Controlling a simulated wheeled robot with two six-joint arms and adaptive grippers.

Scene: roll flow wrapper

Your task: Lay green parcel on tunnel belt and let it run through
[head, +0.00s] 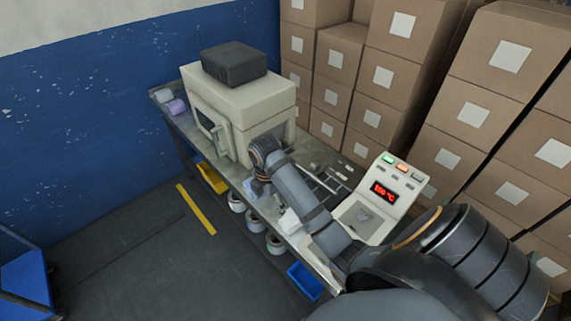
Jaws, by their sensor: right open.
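I see no green parcel in the head view. The tunnel (228,98) is a beige box on a long grey table, with an opening in its near right face. The belt cannot be made out clearly; my right arm covers much of the table in front of the tunnel. My right gripper (257,191) points down just in front of the tunnel, over a pale bluish item on the table. It is open, small in view and partly hidden by my own wrist. I cannot tell whether it touches the item. My left gripper is out of view.
A control panel (388,187) with a red display reading about 150 °C stands at the near right. Lilac items (177,106) lie at the table's far left end. Rolls (255,221) and a blue bin (305,281) sit below. Stacked cartons (396,78) stand behind; open floor lies left.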

